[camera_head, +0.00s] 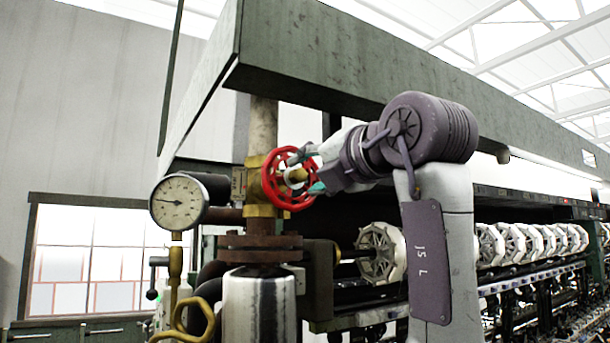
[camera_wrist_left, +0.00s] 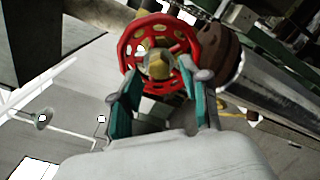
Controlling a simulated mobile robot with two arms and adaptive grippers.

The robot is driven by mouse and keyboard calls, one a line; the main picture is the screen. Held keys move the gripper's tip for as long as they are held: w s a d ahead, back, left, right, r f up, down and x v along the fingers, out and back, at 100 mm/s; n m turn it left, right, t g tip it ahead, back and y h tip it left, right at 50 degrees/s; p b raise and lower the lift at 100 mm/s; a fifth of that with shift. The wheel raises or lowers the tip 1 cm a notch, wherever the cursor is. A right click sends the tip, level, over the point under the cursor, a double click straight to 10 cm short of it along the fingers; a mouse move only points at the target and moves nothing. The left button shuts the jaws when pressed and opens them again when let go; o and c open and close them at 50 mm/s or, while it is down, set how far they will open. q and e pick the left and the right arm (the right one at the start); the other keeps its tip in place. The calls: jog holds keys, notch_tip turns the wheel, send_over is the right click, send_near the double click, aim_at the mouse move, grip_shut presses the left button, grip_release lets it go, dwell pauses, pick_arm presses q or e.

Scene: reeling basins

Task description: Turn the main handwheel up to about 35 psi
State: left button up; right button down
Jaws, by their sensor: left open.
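The red main handwheel (camera_head: 267,182) sits on a brass valve on the vertical pipe, with a brass hub at its middle. It also shows in the wrist view (camera_wrist_left: 127,46). My left gripper (camera_head: 314,174) is right in front of the wheel, reaching in from the right side of it. In the wrist view its two teal-padded fingers (camera_wrist_left: 164,92) are spread, one on each side below the hub, with tips near the rim. I cannot tell whether they touch it. The round pressure gauge (camera_head: 178,203) has its needle pointing left and slightly up; its numbers are too small to read. My right gripper is not seen.
A dark green overhead beam (camera_head: 300,50) runs above the wheel and my arm. A brass looped handle (camera_head: 180,318) stands below the gauge. White reels (camera_head: 381,252) line the machine at the right. A rusty flange (camera_head: 259,242) lies under the valve.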

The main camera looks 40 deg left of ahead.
pick_arm(q)
jog(key=shift+s+d, duration=0.15)
jog(key=shift+d, duration=0.45)
jog(key=shift+m, duration=0.8)
jog(key=m, duration=0.4)
jog(key=shift+a, duration=0.2)
jog(key=m, duration=0.3)
jog(key=shift+m, duration=0.4)
jog(key=m, duration=0.3)
jog(key=shift+d+m, duration=0.1)
jog(key=shift+m, duration=0.3)
jog(key=m, duration=0.4)
jog(key=shift+b, duration=0.4)
jog(key=shift+x, duration=1.65)
jog(key=shift+d, duration=0.15)
grip_shut()
jog(key=shift+r+n+p, duration=0.1)
jog(key=shift+n+p, duration=0.2)
jog(key=shift+p, duration=0.1)
jog(key=shift+n, duration=0.6)
jog(key=n, duration=0.7)
jog(key=shift+n, duration=0.4)
jog(key=n, duration=0.4)
jog(key=shift+n, duration=0.3)
jog(key=n, duration=0.4)
grip_release()
